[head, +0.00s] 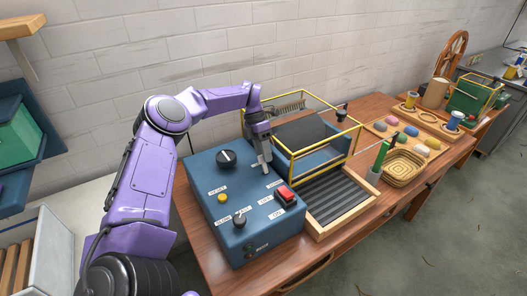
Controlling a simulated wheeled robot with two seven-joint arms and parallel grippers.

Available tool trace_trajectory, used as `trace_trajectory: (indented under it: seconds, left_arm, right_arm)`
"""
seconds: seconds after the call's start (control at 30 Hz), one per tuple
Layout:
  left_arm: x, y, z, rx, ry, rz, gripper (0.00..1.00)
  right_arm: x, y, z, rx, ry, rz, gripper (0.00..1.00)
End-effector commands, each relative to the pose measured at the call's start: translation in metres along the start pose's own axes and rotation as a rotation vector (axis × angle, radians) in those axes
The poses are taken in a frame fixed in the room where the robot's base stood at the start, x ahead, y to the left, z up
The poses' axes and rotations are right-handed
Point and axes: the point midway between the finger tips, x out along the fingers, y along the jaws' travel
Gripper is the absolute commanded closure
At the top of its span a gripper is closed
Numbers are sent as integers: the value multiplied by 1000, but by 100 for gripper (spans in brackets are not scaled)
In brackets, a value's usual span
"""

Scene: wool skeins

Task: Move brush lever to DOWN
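The blue machine (220,240) stands on the wooden table, with a yellow-railed bay (318,166) behind its control panel. A brush (290,106) shows at the back of the bay. A black-knobbed part (341,113) stands at the bay's right rear corner and may be the brush lever; its label is not readable. My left gripper (265,167) points down over the panel, beside the bay's near left corner and behind the red switch. Its fingers look close together; the gap and any contact are unclear. My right gripper is out of view.
The panel carries a large black dial (226,157), a yellow button (221,199), a smaller dial (239,219) and a red switch (286,195).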

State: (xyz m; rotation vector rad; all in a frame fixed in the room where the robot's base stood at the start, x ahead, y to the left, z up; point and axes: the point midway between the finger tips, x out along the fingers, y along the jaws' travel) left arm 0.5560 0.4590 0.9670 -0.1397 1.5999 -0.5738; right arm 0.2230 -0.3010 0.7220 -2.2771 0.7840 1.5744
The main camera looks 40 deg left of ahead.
Motion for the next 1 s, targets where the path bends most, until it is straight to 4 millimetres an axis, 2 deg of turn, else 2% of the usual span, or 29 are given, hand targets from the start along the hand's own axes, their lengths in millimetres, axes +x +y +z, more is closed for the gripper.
trace_trajectory:
  seconds: [0.17, 0.2, 0.3, 0.73, 1.0]
  left_arm:
    - [0, 0, 0, 0, -1, 0, 62]
    - [0, 0, 0, 0, -1, 0, 68]
    - [0, 0, 0, 0, -1, 0, 100]
    - [1, -3, 0, 3, -2, 36, 100]
    - [4, -15, 0, 9, -3, 199, 100]
  right_arm:
    - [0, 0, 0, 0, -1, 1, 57]
    - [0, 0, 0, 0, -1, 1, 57]
    - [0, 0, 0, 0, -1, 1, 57]
    - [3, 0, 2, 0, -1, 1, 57]
    - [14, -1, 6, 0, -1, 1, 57]
